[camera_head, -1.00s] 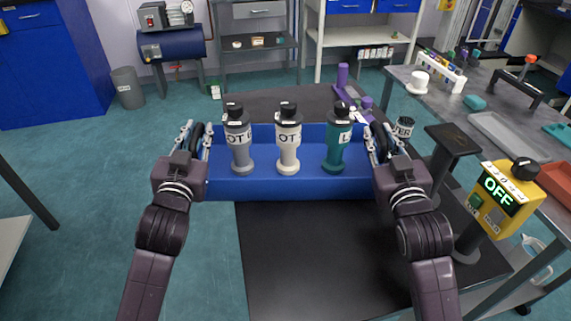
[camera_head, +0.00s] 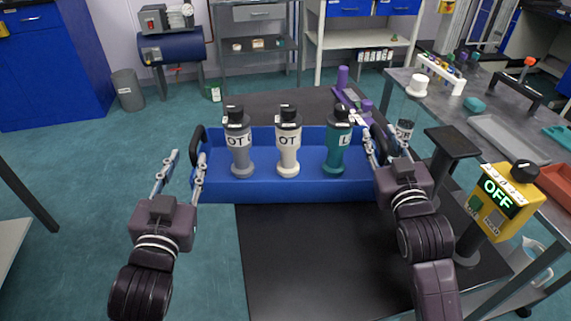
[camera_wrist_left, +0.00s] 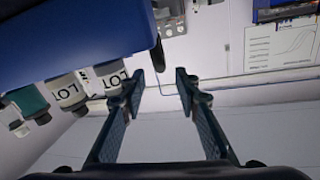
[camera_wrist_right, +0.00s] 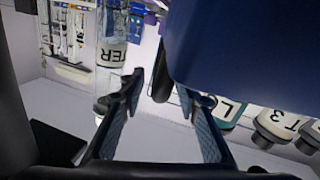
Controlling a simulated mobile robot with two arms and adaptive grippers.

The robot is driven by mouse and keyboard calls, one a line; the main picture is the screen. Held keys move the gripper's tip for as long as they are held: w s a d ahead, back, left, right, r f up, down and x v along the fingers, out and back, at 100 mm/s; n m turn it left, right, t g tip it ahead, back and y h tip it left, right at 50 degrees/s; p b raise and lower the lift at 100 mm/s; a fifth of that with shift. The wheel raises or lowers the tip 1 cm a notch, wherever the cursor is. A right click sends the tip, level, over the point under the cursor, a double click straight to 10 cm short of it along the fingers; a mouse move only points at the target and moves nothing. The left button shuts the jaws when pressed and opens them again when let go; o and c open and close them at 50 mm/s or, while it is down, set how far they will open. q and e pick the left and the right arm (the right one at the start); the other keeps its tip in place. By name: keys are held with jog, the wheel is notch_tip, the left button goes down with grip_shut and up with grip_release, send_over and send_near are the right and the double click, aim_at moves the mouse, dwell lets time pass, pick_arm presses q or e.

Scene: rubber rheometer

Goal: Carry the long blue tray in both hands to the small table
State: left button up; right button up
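The long blue tray (camera_head: 290,190) is level across the dark table top (camera_head: 330,260), its left end past the table's left edge. It appears to rest there; its underside is hidden. Three upright bottles stand in it: grey (camera_head: 240,155), white (camera_head: 288,155) and teal (camera_head: 335,155). My left gripper (camera_head: 184,160) is open and empty, just short of the tray's left black handle (camera_head: 198,138), which also shows in the left wrist view (camera_wrist_left: 158,52). My right gripper (camera_wrist_right: 162,95) has its fingers apart, with the right handle (camera_wrist_right: 161,82) between or just beyond the fingertips.
A yellow device reading OFF (camera_head: 495,200) and a dark pedestal (camera_head: 452,140) stand to the right. A grey workbench (camera_head: 440,105) with labware runs behind them. A purple stand (camera_head: 345,90) is behind the tray. The table in front of the tray is clear.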

jog(key=shift+s, duration=0.25)
pick_arm(q)
jog(key=shift+s, duration=1.05)
pick_arm(e)
jog(key=s, duration=1.1)
jog(key=shift+s+d, duration=0.25)
jog(key=shift+d, duration=0.05)
